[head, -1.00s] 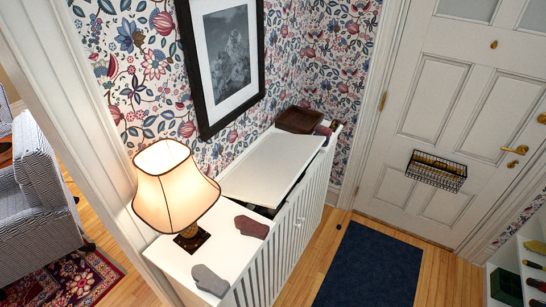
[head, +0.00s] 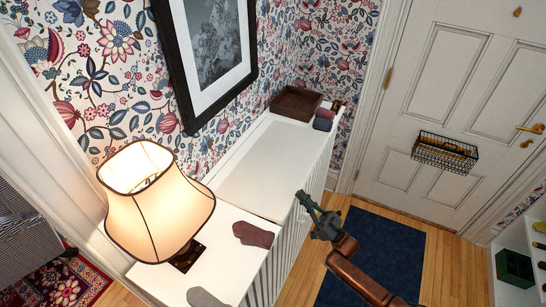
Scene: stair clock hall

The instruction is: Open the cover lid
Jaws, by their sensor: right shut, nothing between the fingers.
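The cover lid (head: 265,165) is the white panel in the middle of the top of a long white slatted cabinet (head: 270,268) against the wall. It looks flat and level with the top, with a thin seam at its near end. My right gripper (head: 304,200) is shut and empty, in front of the cabinet's slatted front near its upper edge. I cannot tell whether it touches the cabinet. Its arm comes in from the bottom right. My left gripper is not in view.
A lit lamp (head: 155,205), a maroon mitten (head: 253,234) and a grey mitten (head: 205,298) are on the cabinet's near end. A brown tray (head: 297,103) sits at the far end with small items beside it. A blue mat (head: 375,250) lies before the door (head: 440,110).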

